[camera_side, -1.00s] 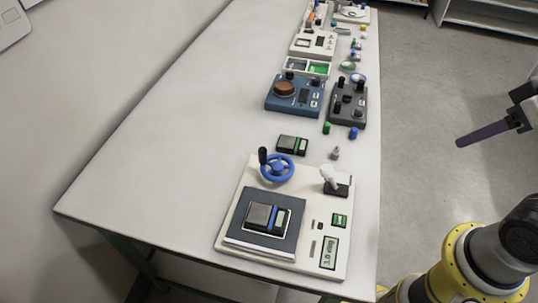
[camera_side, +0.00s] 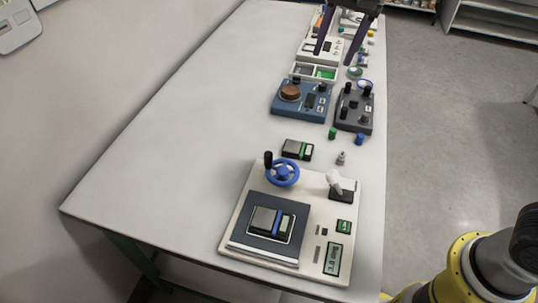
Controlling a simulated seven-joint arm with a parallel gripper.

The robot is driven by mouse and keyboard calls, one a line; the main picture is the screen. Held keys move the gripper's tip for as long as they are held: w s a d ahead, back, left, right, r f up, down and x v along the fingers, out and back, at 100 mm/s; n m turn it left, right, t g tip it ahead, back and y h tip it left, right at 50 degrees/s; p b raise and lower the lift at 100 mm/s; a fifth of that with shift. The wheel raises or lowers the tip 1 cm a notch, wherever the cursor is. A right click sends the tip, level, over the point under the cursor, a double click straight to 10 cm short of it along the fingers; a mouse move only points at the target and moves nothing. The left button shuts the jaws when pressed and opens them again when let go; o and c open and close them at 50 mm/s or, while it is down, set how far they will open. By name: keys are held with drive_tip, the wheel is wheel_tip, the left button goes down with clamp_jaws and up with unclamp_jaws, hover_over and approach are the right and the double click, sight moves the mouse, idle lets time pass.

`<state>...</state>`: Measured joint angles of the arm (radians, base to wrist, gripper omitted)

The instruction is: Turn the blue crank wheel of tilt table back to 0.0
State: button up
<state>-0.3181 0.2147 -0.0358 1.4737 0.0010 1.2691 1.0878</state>
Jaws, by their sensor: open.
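The tilt table (camera_side: 238,236) is a cream board at the near end of the long table. Its blue crank wheel (camera_side: 283,173) stands at the board's far left, with a black handle knob (camera_side: 268,159) upright on the wheel's left side. A dark tilting plate (camera_side: 262,253) on the board carries a small black and silver device with a blue stripe (camera_side: 268,222). A green display (camera_side: 333,260) sits at the near right; its reading is too small to be sure of. My gripper (camera_side: 334,58) is open and empty, with dark fingers pointing down, high in the picture and well away from the wheel.
A white lever (camera_side: 335,181) stands right of the wheel. A small black and green device (camera_side: 297,150) lies just beyond the wheel. Blue (camera_side: 302,101) and dark grey (camera_side: 354,109) control boxes stand farther back. The table's left side (camera_side: 175,170) is clear.

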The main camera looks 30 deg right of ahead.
drive_tip(key=w+a+f+n+g, duration=0.1)
drive_tip(key=w+a+f+g, duration=0.1)
drive_tip(key=w+a+f, duration=0.45)
hover_over(268, 154)
wheel_tip(268, 154, down, 7)
drive_tip(key=shift+n+h, duration=0.3)
drive_tip(key=shift+h, duration=0.1)
wheel_tip(268, 154, down, 13)
drive_tip(key=shift+d+f, duration=0.1)
clamp_jaws()
